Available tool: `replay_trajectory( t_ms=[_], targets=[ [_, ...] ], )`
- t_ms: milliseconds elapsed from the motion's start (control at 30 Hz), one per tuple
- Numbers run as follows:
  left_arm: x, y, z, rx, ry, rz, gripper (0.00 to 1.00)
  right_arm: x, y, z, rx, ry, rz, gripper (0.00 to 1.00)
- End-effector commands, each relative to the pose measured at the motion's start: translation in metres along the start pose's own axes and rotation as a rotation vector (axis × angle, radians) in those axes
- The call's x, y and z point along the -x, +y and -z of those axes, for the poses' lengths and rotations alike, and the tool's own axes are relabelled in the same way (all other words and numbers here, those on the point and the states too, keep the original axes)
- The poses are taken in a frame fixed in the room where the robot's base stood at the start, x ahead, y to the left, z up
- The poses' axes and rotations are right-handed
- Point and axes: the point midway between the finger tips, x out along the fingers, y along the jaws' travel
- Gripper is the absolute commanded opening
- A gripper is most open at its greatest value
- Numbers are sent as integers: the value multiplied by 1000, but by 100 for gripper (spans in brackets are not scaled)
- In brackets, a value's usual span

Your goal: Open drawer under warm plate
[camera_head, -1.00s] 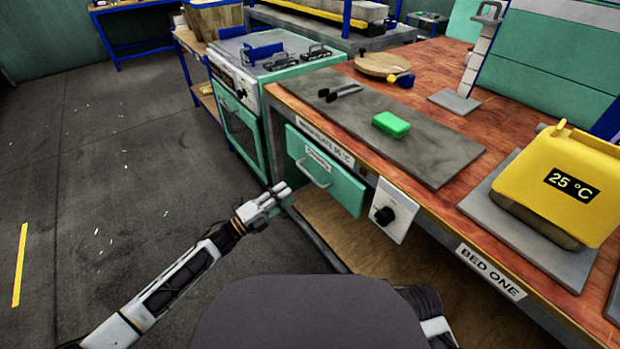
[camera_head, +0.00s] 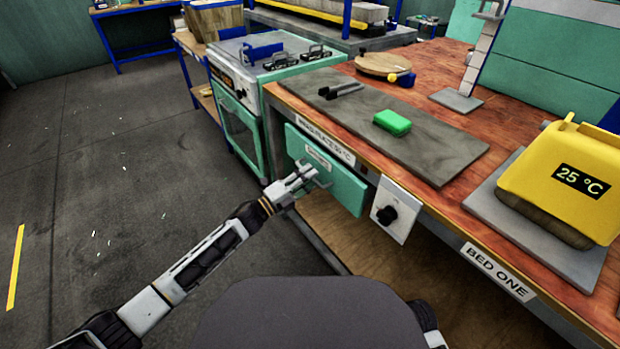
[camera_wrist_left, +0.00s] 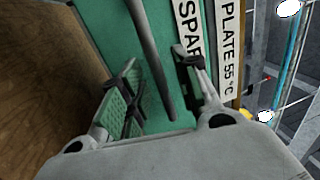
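The drawer (camera_head: 346,191) has a teal front with a white label and sits below the bench edge, under the grey warm plate (camera_head: 440,156). The drawer looks closed. My left gripper (camera_head: 316,175) is at the drawer front and covers most of its handle. In the left wrist view the grey bar handle (camera_wrist_left: 150,55) runs between the two spread fingers of the left gripper (camera_wrist_left: 162,82), with gaps on both sides. The gripper is open around the handle; I cannot tell whether it touches. My right gripper is not in view.
A white panel with a black knob (camera_head: 388,215) is right of the drawer. A teal oven (camera_head: 240,130) stands left of it. A green block (camera_head: 392,123) lies on the plate. A yellow 25 °C box (camera_head: 560,180) stands on the bench.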

Motion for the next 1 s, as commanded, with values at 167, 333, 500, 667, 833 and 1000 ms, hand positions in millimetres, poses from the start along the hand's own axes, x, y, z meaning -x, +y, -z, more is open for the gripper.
replay_trajectory(
  t_ms=[167, 333, 500, 667, 833, 1000],
  targets=[
    [-7, 1, 0, 0, -1, -2, 32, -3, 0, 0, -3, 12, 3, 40],
    [-8, 0, 0, 0, -1, -2, 32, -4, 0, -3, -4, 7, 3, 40],
    [-8, 0, 0, 0, -1, -1, 29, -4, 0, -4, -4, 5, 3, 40],
    [-8, 0, 0, -1, -1, -1, 9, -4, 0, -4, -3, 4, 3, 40],
    [-8, 0, 0, -1, -1, -1, 0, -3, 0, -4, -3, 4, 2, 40],
    [-8, 0, 0, -1, -1, -1, 0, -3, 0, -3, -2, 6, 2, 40]
  ],
)
